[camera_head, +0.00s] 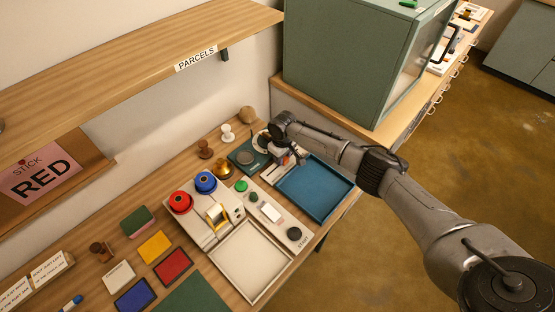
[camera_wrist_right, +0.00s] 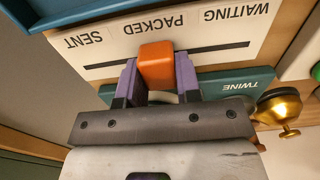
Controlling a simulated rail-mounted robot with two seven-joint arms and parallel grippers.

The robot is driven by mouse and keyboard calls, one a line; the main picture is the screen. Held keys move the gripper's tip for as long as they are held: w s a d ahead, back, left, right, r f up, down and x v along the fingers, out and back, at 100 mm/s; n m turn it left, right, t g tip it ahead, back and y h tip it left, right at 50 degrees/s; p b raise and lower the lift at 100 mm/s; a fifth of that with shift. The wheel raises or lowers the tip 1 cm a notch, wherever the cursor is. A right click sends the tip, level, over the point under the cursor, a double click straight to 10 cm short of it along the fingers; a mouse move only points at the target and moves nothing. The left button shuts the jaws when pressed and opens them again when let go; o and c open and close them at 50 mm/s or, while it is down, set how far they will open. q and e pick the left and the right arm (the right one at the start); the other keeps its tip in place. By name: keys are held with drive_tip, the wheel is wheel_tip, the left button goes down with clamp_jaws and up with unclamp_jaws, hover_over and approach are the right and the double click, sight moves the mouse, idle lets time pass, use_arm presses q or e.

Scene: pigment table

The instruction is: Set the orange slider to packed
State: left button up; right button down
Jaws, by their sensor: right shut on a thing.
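The orange slider (camera_wrist_right: 157,65) is a block knob on a white label board (camera_wrist_right: 105,60), seen in the right wrist view. The board reads WAITING, PACKED and SENT, upside down in that view, above a dark slot. The slider stands along the slot in line with the word PACKED. My right gripper (camera_wrist_right: 157,78) has its purple fingers on both sides of the slider, shut on it. In the head view my right gripper (camera_head: 299,157) is at the far end of the table and mostly hides the board. My left gripper is not in view.
A teal TWINE board (camera_wrist_right: 235,82) and a brass bell (camera_wrist_right: 284,107) lie beside the label board. In the head view a blue tray (camera_head: 318,188) is just in front, a green cabinet (camera_head: 345,50) stands behind, and a white tray (camera_head: 250,262) is nearer.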

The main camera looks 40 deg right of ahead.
drive_tip(key=c, duration=0.8)
unclamp_jaws()
drive_tip(key=shift+r, duration=0.25)
wheel_tip(320, 180, up, 13)
drive_tip(key=p, duration=0.2)
drive_tip(key=shift+r+p, duration=0.15)
drive_tip(key=shift+p, duration=0.2)
